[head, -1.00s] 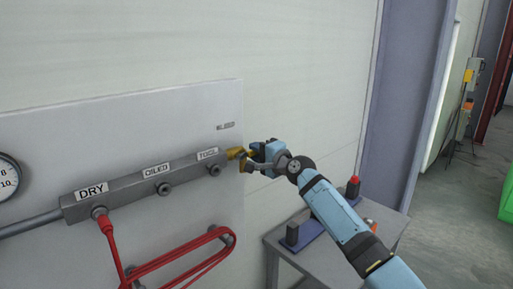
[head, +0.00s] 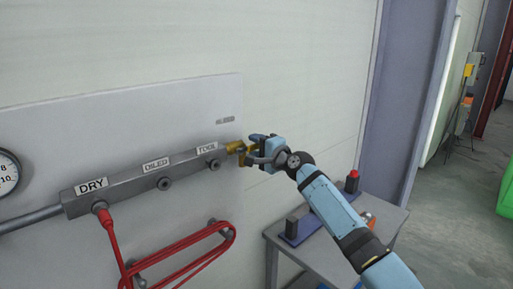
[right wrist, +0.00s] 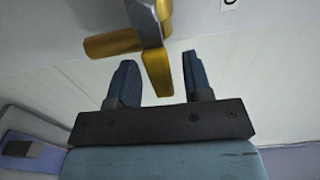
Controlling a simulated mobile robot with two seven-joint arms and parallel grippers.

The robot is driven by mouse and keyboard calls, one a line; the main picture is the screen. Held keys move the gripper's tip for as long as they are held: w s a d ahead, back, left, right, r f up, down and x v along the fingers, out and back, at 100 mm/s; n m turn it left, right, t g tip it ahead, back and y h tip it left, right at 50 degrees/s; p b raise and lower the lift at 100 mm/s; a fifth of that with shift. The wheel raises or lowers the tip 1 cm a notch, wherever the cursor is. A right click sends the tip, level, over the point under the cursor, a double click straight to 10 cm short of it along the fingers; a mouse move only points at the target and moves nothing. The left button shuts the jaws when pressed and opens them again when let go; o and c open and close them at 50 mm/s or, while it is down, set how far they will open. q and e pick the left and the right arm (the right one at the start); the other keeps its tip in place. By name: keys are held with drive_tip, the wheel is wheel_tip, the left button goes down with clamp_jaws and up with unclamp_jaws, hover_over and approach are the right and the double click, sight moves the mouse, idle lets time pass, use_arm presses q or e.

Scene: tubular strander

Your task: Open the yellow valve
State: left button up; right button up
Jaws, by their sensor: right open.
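The yellow valve (head: 236,147) sits at the right end of the grey manifold (head: 150,178), beside the TOOL label. In the right wrist view its yellow handle (right wrist: 157,72) points down toward the gap between my fingers, and its yellow body (right wrist: 112,43) is to the left. My right gripper (head: 254,145) is at the valve's right side. In the right wrist view the gripper (right wrist: 160,82) is open, with one finger on each side of the handle's tip. I cannot tell whether a finger touches it. My left gripper is not in view.
A red hose (head: 190,259) hangs from the manifold and a wall hook. A pressure gauge (head: 6,172) is at the far left. A small grey table (head: 325,262) with blue-based items stands below my right arm. Open floor (head: 455,215) lies to the right.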

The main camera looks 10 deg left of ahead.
drive_tip(key=shift+d, duration=0.1)
drive_tip(key=v, duration=1.3)
drive_tip(key=shift+s+d+b, duration=0.25)
drive_tip(key=shift+b, duration=0.2)
drive_tip(key=s+d+f+n+t+h, duration=0.1)
drive_tip(key=s+d+f+h, duration=0.2)
drive_tip(key=f, duration=0.6)
drive_tip(key=s+d+f+n+h+p, duration=0.1)
drive_tip(key=s+d+f, duration=0.4)
drive_tip(key=f, duration=0.4)
drive_tip(key=s+d+f+n+t+h, duration=0.1)
drive_tip(key=s+d+f+h, duration=0.1)
drive_tip(key=s+f, duration=0.5)
drive_tip(key=s+d+f+n+h, duration=0.1)
drive_tip(key=s+d+f, duration=0.3)
drive_tip(key=s, duration=0.4)
drive_tip(key=s+d+f+n+g+h+p, duration=0.1)
drive_tip(key=s+d+f+n+h, duration=0.1)
drive_tip(key=s+d+f+n, duration=0.2)
drive_tip(key=s+d+f+n+g+h, duration=0.1)
drive_tip(key=s+d+f+n+h, duration=0.1)
drive_tip(key=s+f, duration=0.6)
drive_tip(key=s+d, duration=0.1)
drive_tip(key=s, duration=0.4)
drive_tip(key=shift+s+d+f+n+p, duration=0.25)
drive_tip(key=shift+s+d+n+p, duration=0.1)
drive_tip(key=shift+s+d+n, duration=0.05)
